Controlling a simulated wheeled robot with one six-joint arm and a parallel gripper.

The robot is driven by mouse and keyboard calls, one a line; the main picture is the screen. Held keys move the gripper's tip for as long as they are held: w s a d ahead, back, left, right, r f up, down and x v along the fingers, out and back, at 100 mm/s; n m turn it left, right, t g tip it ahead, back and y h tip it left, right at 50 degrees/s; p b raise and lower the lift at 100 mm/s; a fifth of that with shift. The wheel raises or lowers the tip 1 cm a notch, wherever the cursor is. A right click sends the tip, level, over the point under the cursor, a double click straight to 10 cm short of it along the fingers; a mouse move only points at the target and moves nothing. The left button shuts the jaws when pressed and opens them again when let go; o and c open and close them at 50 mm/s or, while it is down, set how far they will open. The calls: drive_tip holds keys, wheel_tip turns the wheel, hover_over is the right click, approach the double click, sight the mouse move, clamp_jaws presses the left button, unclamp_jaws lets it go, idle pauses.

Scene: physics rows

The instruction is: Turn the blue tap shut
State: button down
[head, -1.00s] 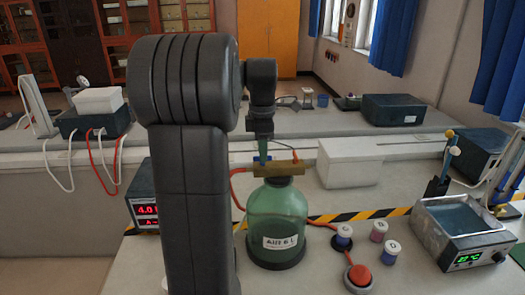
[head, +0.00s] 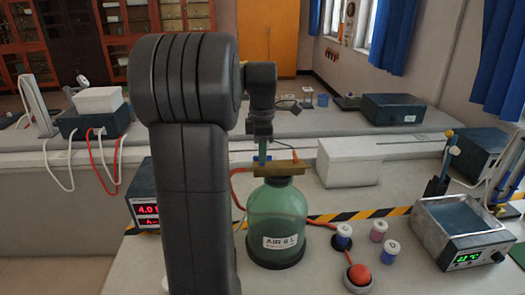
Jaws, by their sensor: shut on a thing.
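The blue tap (head: 263,157) shows as a small patch of blue at the brass-coloured fitting (head: 280,168) on top of a green bottle (head: 277,215) with a white label. My gripper (head: 263,150) reaches down from above onto the tap and is shut on it. The fingertips are small here and partly hidden, so the tap's exact angle cannot be told. A red hose (head: 234,184) leaves the fitting on the left.
A box with a red display (head: 147,210) stands left, partly behind my arm. Small jars (head: 378,231), a red button (head: 359,274) and a metal bath (head: 462,232) stand right. A white box (head: 349,165) lies behind the bottle.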

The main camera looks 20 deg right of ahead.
drive_tip(key=m+p, duration=0.2)
drive_tip(key=m, duration=0.3)
drive_tip(key=shift+r+m, duration=0.1)
drive_tip(key=shift+m, duration=0.2)
drive_tip(key=m+p, duration=0.1)
drive_tip(key=m, duration=0.4)
drive_tip(key=shift+p, duration=0.4)
drive_tip(key=m, duration=0.6)
drive_tip(key=shift+m, duration=0.4)
drive_tip(key=c, duration=1.5)
unclamp_jaws()
drive_tip(key=shift+c, duration=0.2)
wheel_tip(320, 180, up, 14)
drive_tip(key=b, duration=0.1)
